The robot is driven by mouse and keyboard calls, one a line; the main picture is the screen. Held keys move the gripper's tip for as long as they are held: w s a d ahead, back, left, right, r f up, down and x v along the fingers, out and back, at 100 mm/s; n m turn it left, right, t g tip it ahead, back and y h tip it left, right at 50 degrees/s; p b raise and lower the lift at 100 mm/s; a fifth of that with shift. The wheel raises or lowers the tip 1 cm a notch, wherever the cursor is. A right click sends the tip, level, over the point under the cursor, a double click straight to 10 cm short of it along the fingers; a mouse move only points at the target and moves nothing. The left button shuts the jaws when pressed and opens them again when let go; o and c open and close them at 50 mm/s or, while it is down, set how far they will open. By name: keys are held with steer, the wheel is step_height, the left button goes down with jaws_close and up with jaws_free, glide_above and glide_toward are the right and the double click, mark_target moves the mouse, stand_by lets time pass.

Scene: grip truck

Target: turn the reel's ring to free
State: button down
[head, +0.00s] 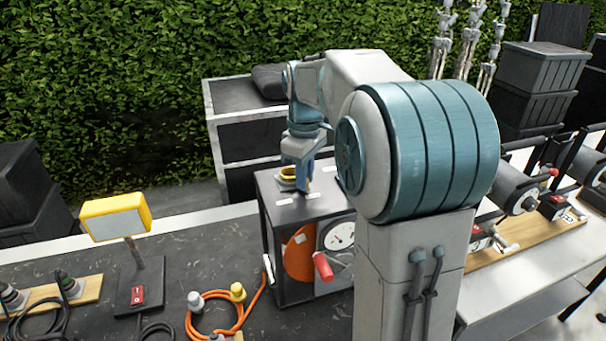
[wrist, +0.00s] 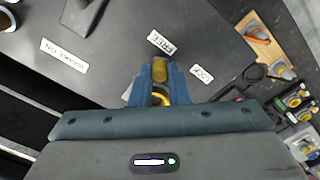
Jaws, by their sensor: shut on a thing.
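The reel is a dark box (head: 265,215) on the bench, with an orange disc (head: 299,254) and a dial (head: 340,237) in its open front. The yellow ring (head: 287,172) sits on its top; it also shows in the wrist view (wrist: 163,97). My gripper (head: 296,172) points down at the ring and is shut on it. In the wrist view my blue fingers (wrist: 159,75) flank a yellow part of the ring, which lies just below the FREE label (wrist: 161,42). The LOCK label (wrist: 201,73) is to the right. The fingers hide part of the ring.
A red handle (head: 323,267) juts from the reel's front. An orange cable (head: 213,318) lies coiled left of it. A yellow lamp (head: 115,217) stands further left. Another label (wrist: 64,56) is on the reel's top. My arm hides much of the right side.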

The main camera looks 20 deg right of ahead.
stand_by(0.4)
steer(key=c, duration=1.4)
jaws_free()
steer(key=shift+r, duration=0.15)
step_height(320, 180, up, 14)
steer(key=shift+f, duration=0.2)
steer(key=s+a+f+m+t, duration=0.1)
steer(key=s+f+m, duration=0.2)
steer(key=s+f, duration=0.3)
steer(key=s+a+f+m+t, duration=0.1)
steer(key=s+a+f+m, duration=0.1)
steer(key=s+f, duration=0.4)
steer(key=s+a+f+m+t+b, duration=0.1)
steer(key=s+f+m, duration=0.2)
steer(key=s+f, duration=0.4)
steer(key=shift+s+a+f+m+t, duration=0.1)
steer(key=shift+s+a+m+t, duration=0.1)
steer(key=shift+s, duration=0.5)
steer(key=shift+s+a+m+t, duration=0.1)
steer(key=shift+s+a+t, duration=0.1)
steer(key=shift+s, duration=0.45)
